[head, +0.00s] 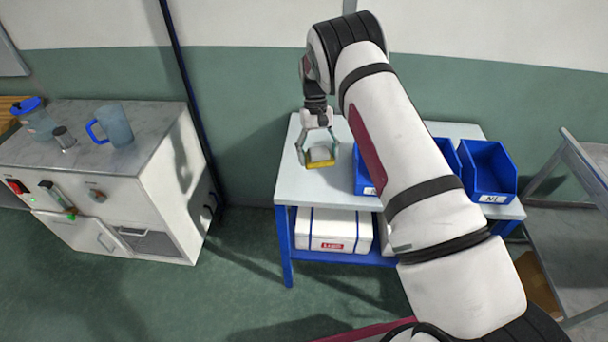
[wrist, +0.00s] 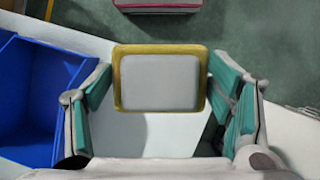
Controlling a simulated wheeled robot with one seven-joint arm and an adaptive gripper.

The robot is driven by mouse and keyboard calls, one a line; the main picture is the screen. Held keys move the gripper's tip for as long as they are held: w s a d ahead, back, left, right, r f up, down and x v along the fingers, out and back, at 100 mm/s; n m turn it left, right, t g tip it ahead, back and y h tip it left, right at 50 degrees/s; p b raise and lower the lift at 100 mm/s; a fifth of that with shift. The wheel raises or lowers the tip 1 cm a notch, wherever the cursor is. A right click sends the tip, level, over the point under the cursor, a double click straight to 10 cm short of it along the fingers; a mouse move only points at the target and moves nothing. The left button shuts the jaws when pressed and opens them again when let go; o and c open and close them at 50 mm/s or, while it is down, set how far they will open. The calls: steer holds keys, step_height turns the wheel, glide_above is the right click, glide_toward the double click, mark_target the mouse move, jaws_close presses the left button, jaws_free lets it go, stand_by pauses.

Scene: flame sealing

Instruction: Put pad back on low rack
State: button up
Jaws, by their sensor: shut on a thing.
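The pad (head: 321,163) is a grey-white block with a yellow rim, held between my gripper's fingers (head: 319,152) over the left part of the rack's top. In the wrist view the pad (wrist: 160,82) lies flat between the two teal fingertips of my gripper (wrist: 160,88), with its grey face towards the camera. The rack (head: 300,183) is a low table with a pale top, blue legs and a blue lower shelf. Whether the pad touches the top or hangs just above it, I cannot tell.
Blue bins (head: 488,171) stand on the rack's right part, partly behind my arm; one bin (wrist: 40,95) is close on the left in the wrist view. A white box (head: 334,229) sits on the lower shelf. A white cabinet (head: 150,190) with jugs (head: 113,127) stands left.

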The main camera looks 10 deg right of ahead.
mark_target(307, 180)
steer(key=w+f+m+y+b, duration=0.1)
steer(key=f+m+b, duration=0.1)
steer(key=f+b, duration=0.1)
steer(key=w+f+m+y+b, duration=0.1)
steer(key=f+m+b, duration=0.2)
steer(key=b, duration=0.1)
steer(key=w+f+m+t+y+b, duration=0.1)
steer(key=w+f+m+b, duration=0.1)
steer(key=f+m+b, duration=0.1)
steer(key=shift+w+a+f+b, duration=0.1)
steer(key=shift+a+f+b, duration=0.2)
steer(key=shift+f, duration=0.1)
steer(key=w+r+m+t+y+b, duration=0.15)
steer(key=w+m+t+b, duration=0.3)
steer(key=m+b, duration=0.65)
steer(key=f+m, duration=0.1)
steer(key=f, duration=0.1)
steer(key=f+p, duration=0.1)
steer(key=f, duration=0.2)
steer(key=f+m+p, duration=0.1)
steer(key=f, duration=0.2)
steer(key=shift+s+d+f+m, duration=0.1)
steer(key=shift+s+d+m, duration=0.1)
steer(key=shift+s+m, duration=0.15)
steer(key=shift+f, duration=0.1)
steer(key=o, duration=1.3)
